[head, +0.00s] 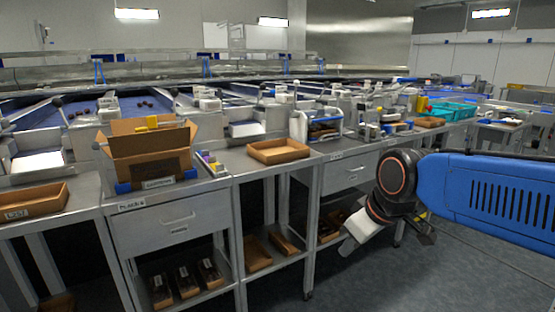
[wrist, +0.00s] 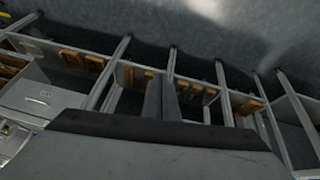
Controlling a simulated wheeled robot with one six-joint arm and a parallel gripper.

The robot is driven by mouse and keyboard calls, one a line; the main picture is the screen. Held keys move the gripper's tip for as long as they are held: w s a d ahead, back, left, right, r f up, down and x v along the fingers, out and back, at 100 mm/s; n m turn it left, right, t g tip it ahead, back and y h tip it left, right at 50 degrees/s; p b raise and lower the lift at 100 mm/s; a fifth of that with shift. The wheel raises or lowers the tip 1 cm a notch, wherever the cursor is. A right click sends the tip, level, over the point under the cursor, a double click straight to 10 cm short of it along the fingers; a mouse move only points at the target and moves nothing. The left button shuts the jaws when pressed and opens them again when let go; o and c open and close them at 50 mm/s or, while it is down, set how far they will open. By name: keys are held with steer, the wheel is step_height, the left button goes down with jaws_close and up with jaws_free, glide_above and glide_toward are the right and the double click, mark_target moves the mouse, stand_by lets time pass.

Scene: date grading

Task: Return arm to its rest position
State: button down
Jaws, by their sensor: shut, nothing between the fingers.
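My blue arm (head: 490,195) reaches in from the right in the head view, with its dark wrist joint (head: 398,178) in front of the bench line. The wrist end hangs below it, out over the aisle floor and clear of the benches. In the wrist view my gripper (wrist: 161,84) shows as two dark fingers side by side, shut with nothing between them. They point towards the bench frames and lower shelves. The fingertips are hard to make out in the head view.
A wooden tray (head: 278,151), an open cardboard box (head: 150,155) and another tray (head: 32,202) stand on the benches at left. Lower shelves hold wooden trays (head: 257,254) and dark packs. Grey floor (head: 380,280) is open in front of the benches.

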steer(key=s+d+f+m+h, duration=0.1)
steer(key=s+d+f+m, duration=0.2)
steer(key=s+d, duration=0.3)
steer(key=s+d+f+m+h, duration=0.1)
steer(key=s+d+f+m, duration=0.3)
steer(key=s+d, duration=0.2)
steer(key=shift+s+d+f, duration=0.35)
steer(key=shift+s+f, duration=0.05)
steer(key=shift+s, duration=0.7)
